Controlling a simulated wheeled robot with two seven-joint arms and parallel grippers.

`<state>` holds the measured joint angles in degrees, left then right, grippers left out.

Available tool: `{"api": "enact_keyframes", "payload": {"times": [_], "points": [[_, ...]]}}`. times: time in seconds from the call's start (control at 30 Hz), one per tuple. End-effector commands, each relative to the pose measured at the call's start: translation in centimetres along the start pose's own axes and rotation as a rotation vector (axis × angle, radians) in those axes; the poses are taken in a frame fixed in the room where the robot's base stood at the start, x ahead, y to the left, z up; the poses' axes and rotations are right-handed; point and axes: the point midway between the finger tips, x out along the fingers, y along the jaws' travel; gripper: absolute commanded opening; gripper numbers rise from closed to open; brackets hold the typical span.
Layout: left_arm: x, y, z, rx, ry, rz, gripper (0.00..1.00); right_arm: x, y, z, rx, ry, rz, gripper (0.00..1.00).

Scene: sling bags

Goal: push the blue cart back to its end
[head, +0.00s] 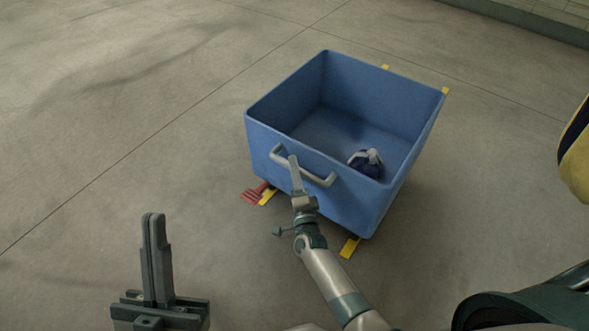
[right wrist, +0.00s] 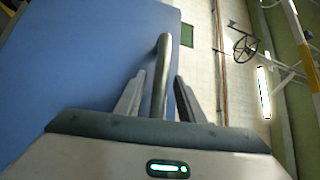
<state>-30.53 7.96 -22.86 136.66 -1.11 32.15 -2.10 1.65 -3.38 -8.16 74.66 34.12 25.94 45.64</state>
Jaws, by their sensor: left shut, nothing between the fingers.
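The blue cart (head: 330,200) is an open-topped tub on the concrete floor, with a grey bar handle (head: 322,178) on its near side. A dark blue and grey bundle (head: 367,161) lies inside on its floor. My right gripper (head: 295,172) is at the handle's left part. In the right wrist view the handle bar (right wrist: 162,60) runs between the open fingers of my right gripper (right wrist: 160,76), with gaps showing on both sides. My left gripper (head: 153,220) is shut and empty, low at the left, clear of the cart.
Yellow floor marks show around the cart, near (head: 349,247) and far (head: 445,90). A red slatted piece (head: 253,194) is at its near left corner. Floor to the left and behind is bare. A wall base (head: 530,18) is at the far right.

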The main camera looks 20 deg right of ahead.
Motion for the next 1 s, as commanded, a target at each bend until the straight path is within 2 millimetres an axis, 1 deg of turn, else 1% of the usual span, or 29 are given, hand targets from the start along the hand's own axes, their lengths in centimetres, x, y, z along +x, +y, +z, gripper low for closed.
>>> {"api": "enact_keyframes", "payload": {"times": [0.1,0.4,0.43,0.47,0.5,0.57,0.6,0.83,1.0], "points": [[0.3,-0.1,-0.2,0.003,0.017,0.003,0.00,0.6,0.0,0.0,0.000,0.000,0.000,0.36],[0.3,-0.2,-0.3,0.005,0.022,0.003,0.00,0.7,0.0,0.0,0.000,0.000,0.001,0.36],[0.3,-0.2,-0.3,0.005,0.021,0.002,0.00,0.7,0.0,0.0,0.000,0.000,0.001,0.33],[0.3,-0.2,-0.3,0.004,0.020,0.002,0.00,0.7,0.0,0.0,0.000,0.000,0.001,0.26],[0.2,-0.2,-0.2,0.004,0.019,0.002,0.00,0.7,0.0,0.0,0.000,0.000,0.001,0.17],[0.2,-0.1,-0.2,0.004,0.017,0.002,0.00,0.7,0.0,0.0,0.000,0.000,0.001,0.02],[0.2,-0.1,-0.2,0.004,0.016,0.001,0.00,0.7,0.0,0.0,0.000,0.000,0.001,0.00],[0.1,-0.1,-0.1,0.004,0.014,0.001,0.00,0.8,0.1,-0.1,0.000,0.000,0.001,0.00],[-0.1,-0.2,-0.4,0.004,0.034,0.000,0.00,1.5,0.3,-0.8,-0.001,0.000,0.001,0.00]]}}
